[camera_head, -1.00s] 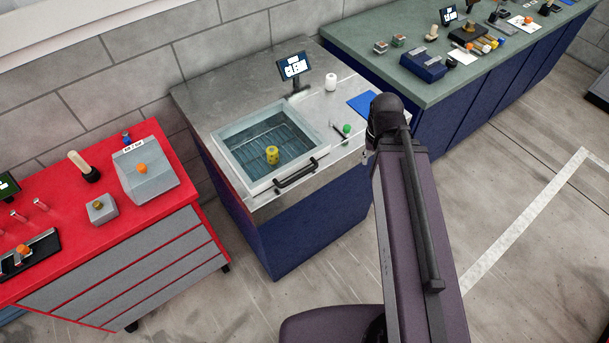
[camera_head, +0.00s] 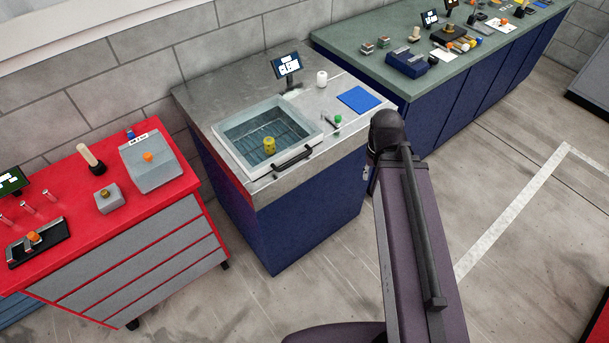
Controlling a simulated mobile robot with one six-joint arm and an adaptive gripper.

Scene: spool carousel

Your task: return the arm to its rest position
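My arm rises at the lower right of the picture, a long purple-grey link ending in a dark rounded joint in front of the floor and the steel counter's right side. My gripper is not in view; whatever lies beyond that joint is hidden or out of the picture. A yellow spool-like piece (camera_head: 269,146) with dark marks stands inside the open basin (camera_head: 222,141) set in the steel counter (camera_head: 205,95). No gripper shows near it.
A black handle (camera_head: 293,159) sits at the basin's front. A screen (camera_head: 286,64), white cylinder (camera_head: 321,78), green-topped item (camera_head: 337,119) and blue mat (camera_head: 359,99) are on the counter. A red cabinet (camera_head: 75,190) stands left, a green-topped bench (camera_head: 350,33) behind right.

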